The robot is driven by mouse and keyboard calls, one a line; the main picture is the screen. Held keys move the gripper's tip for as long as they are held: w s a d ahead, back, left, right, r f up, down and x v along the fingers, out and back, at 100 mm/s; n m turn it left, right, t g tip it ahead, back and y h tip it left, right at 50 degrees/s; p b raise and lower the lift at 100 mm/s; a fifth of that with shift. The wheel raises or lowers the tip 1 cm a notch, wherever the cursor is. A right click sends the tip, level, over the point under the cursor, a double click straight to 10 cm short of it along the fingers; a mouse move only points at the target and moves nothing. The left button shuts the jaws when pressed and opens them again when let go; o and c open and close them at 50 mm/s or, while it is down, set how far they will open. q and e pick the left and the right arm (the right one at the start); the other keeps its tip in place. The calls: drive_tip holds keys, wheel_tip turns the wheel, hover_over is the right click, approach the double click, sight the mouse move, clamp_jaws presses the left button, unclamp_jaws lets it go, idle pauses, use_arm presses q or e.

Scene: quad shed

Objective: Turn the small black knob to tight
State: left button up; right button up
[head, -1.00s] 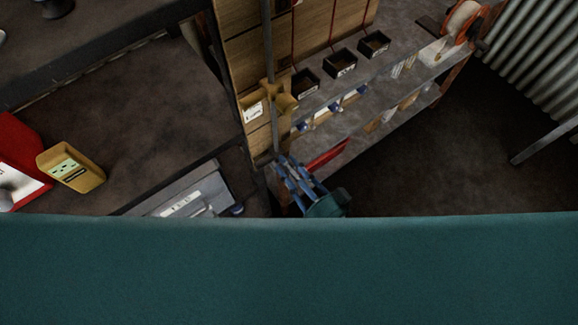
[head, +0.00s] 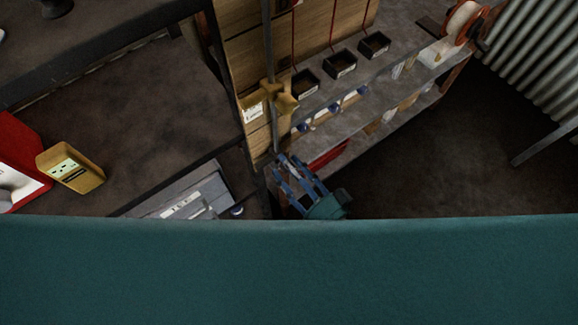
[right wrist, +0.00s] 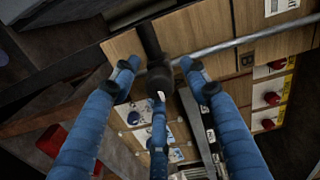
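A black knob-like part (right wrist: 160,82) shows in the right wrist view, with a dark bar rising from it and a grey rod to its right. I cannot tell whether this is the task's small black knob, and I can read no tight mark. My right gripper (right wrist: 158,78) has blue fingers spread around this part, two above and one below, with gaps between them. In the head view my right gripper (head: 287,168) is at the lower end of an upright grey pole (head: 270,50). My left gripper is not in view.
A yellow star-shaped knob (head: 280,97) sits on the pole before a wooden panel (head: 240,60). Small black bins (head: 341,64) stand on a shelf at right. A yellow meter (head: 70,168) lies on the dark bench at left. A teal surface fills the bottom.

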drive_tip(key=v, duration=1.2)
drive_tip(key=shift+f, duration=0.1)
drive_tip(key=s+d+f+n+g+h, duration=0.1)
drive_tip(key=d+f+n+g+h, duration=0.35)
drive_tip(key=f, duration=0.85)
drive_tip(key=d+f+n+g+h, duration=0.1)
drive_tip(key=d+f+n+h, duration=0.1)
drive_tip(key=d+f, duration=0.8)
drive_tip(key=s+d+f+n+g+h, duration=0.1)
drive_tip(key=s+f+n+g+h, duration=0.3)
drive_tip(key=s+f, duration=1.4)
drive_tip(key=s+n+g, duration=0.1)
drive_tip(key=s+g, duration=0.2)
drive_tip(key=s, duration=0.1)
drive_tip(key=shift+d+f+g, duration=0.35)
drive_tip(key=shift+d+f, duration=0.05)
